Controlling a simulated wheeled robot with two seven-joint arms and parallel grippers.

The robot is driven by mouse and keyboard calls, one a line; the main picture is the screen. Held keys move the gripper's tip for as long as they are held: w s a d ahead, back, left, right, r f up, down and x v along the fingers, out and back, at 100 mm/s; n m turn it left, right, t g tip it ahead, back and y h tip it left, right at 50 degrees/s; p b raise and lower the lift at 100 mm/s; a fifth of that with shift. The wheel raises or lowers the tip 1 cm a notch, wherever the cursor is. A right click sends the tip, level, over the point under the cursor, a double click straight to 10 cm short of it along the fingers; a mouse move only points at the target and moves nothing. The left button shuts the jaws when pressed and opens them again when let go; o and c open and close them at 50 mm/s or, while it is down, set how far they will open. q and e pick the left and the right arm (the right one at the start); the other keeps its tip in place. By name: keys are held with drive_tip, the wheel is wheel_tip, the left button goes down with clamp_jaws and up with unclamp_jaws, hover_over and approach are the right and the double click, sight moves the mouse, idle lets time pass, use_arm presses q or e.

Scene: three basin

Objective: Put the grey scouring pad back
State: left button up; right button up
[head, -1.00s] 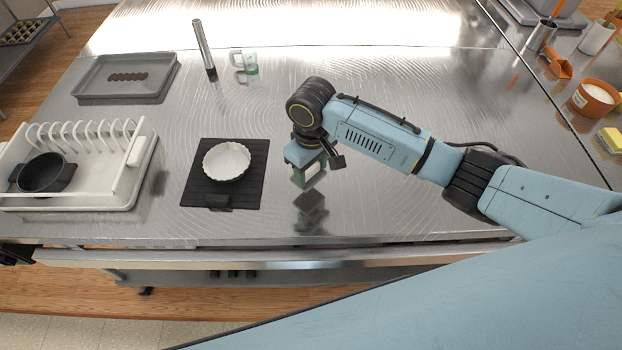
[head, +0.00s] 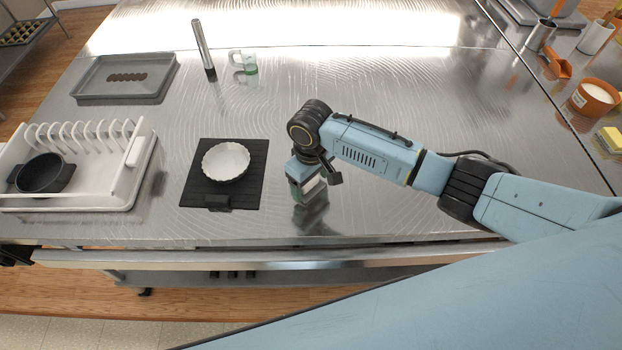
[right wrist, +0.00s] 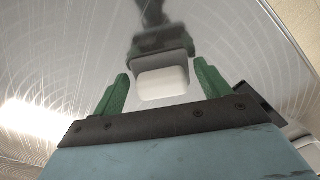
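My right gripper (head: 308,200) is low over the steel counter, right of the black mat, pointing down. In the right wrist view its two green fingers (right wrist: 160,75) stand apart. A pale grey-white block with rounded edges, which looks like the scouring pad (right wrist: 162,83), is between them, with a narrow gap on each side. A dark blurred shape beyond it looks like a reflection in the steel. In the head view the fingers and wrist mostly hide this spot, so whether the pad touches the counter is unclear. My left gripper is not in view.
A white scalloped bowl (head: 226,161) sits on the black mat (head: 195,190). A white dish rack (head: 120,185) holds a dark pan (head: 45,174). A grey tray (head: 90,92), metal cylinder (head: 203,45) and greenish glass mug (head: 248,64) stand behind. A yellow sponge (head: 609,140) lies far right.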

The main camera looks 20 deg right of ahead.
drive_tip(key=shift+r, duration=0.1)
wheel_tip(320, 180, up, 12)
drive_tip(key=shift+p, duration=0.3)
idle(0.3)
idle(0.4)
